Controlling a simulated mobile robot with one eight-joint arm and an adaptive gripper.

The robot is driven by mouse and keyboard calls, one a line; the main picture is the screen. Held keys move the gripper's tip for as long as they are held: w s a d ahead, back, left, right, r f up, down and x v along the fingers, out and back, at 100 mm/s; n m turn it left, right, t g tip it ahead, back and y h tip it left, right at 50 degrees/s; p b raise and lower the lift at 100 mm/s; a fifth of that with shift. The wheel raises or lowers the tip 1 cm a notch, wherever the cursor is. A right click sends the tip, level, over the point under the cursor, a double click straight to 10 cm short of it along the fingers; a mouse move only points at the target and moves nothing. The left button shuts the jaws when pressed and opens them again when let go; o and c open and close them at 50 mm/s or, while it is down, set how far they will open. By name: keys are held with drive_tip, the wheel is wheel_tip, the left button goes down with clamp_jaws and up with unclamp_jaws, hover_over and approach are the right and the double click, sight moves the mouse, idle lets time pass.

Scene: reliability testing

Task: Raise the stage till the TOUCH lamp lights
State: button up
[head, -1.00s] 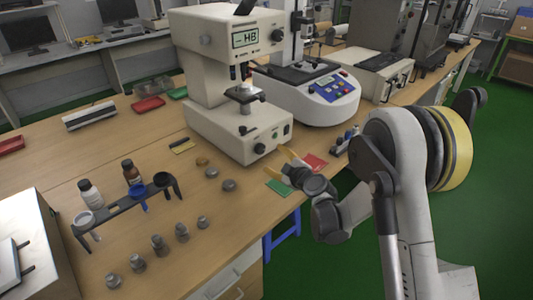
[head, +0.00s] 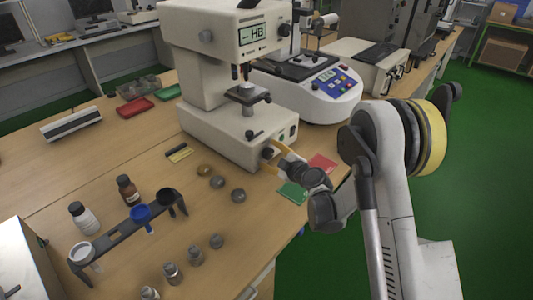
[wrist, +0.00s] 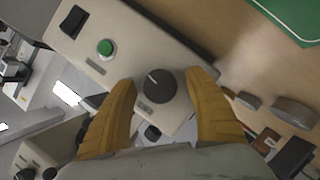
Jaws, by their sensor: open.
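The stage (head: 247,94) is a small dark platform with a metal piece on it, under the head of the white tester (head: 205,85), whose screen (head: 252,33) reads HB. A dark round knob (wrist: 160,87) with a white pointer line sits on the tester's front panel. My gripper (head: 270,160) is at that panel. In the wrist view, its two yellow fingers (wrist: 163,105) are apart, one on each side of the knob, with gaps between. A green round button (wrist: 105,47) and a black rocker switch (wrist: 72,21) are on the panel. I cannot make out a TOUCH label.
A green card (head: 292,193) and a red card (head: 321,163) lie beside my gripper. Several metal discs (head: 217,182) and a rack (head: 125,232) with cups stand on the bench at left. A second instrument (head: 318,92) stands behind the tester.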

drive_tip(key=shift+d, duration=0.1)
drive_tip(key=c, duration=1.2)
drive_tip(key=shift+m, duration=0.3)
drive_tip(key=m+g, duration=0.2)
drive_tip(key=shift+m+y, duration=0.4)
drive_tip(key=m+g+y, duration=0.1)
drive_tip(key=m+g, duration=0.1)
drive_tip(key=m, duration=0.1)
drive_tip(key=shift+m+y, duration=0.3)
drive_tip(key=m+g+y, duration=0.1)
drive_tip(key=m+g, duration=0.1)
drive_tip(key=m, duration=0.1)
drive_tip(key=shift+m+y, duration=0.3)
drive_tip(key=shift+y, duration=0.1)
drive_tip(key=shift+m+g+y, duration=0.5)
drive_tip(key=shift+m+y, duration=0.3)
drive_tip(key=shift+m, duration=0.8)
drive_tip(key=shift+r, duration=0.1)
